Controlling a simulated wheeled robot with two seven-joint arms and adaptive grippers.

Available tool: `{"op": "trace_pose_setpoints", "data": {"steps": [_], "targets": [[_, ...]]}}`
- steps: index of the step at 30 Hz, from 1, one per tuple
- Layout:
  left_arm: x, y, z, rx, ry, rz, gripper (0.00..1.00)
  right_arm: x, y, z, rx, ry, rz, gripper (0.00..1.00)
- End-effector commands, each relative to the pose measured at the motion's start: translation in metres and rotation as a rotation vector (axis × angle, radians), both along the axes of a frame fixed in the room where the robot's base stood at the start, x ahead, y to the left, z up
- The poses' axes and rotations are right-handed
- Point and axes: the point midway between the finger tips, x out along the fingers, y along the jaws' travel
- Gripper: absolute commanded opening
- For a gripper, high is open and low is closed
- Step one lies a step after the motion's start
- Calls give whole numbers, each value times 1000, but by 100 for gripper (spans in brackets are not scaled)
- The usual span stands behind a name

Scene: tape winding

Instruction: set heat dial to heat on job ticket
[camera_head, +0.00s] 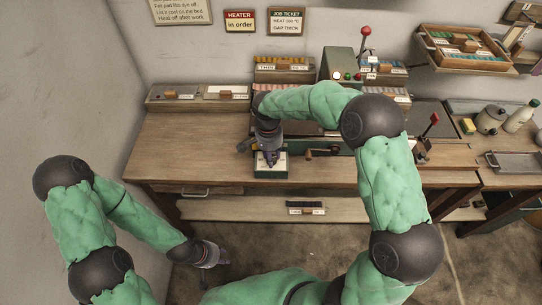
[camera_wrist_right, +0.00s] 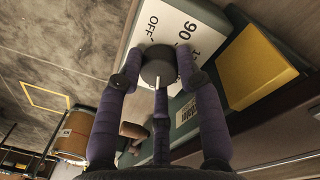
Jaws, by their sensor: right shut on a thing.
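The job ticket (camera_head: 286,21) hangs on the back wall and reads heat and gap thick; its heat figure is too small to read surely. My right gripper (camera_head: 268,155) points down at the heat control box (camera_head: 275,174) on the workbench. In the right wrist view its fingers (camera_wrist_right: 157,80) are shut around the black round heat dial (camera_wrist_right: 158,66). A white pointer line shows on the dial. The white scale plate (camera_wrist_right: 178,24) shows OFF and 90; other marks are partly hidden by the fingers. My left gripper (camera_head: 209,254) hangs low before the bench, empty; its jaws are unclear.
A yellow block (camera_wrist_right: 258,64) lies beside the scale plate in the wrist view. A heater sign (camera_head: 239,21) reads in order. Boxes with labels (camera_head: 198,96) line the back of the workbench (camera_head: 180,150). A red-knobbed lever (camera_head: 365,33) rises behind. The bench's left part is clear.

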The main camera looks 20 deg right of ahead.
Motion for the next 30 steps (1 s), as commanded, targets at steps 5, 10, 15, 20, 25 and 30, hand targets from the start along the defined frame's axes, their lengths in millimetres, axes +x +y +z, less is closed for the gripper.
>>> {"op": "trace_pose_setpoints", "data": {"steps": [5,10,15,20,25,30], "targets": [[0,0,-1,0,0,0,33,0,0,-1,0,0,-74,4],[0,0,-1,0,0,0,33,0,-1,-1,0,0,-110,4],[0,0,-1,0,0,0,33,0,-1,-1,0,0,-123,4],[0,0,-1,0,0,0,33,0,-1,-1,-1,0,-123,4],[0,0,-1,0,0,0,33,0,-1,-1,-1,0,-123,42],[0,0,-1,0,0,0,33,0,-1,0,0,0,-122,60]]}}
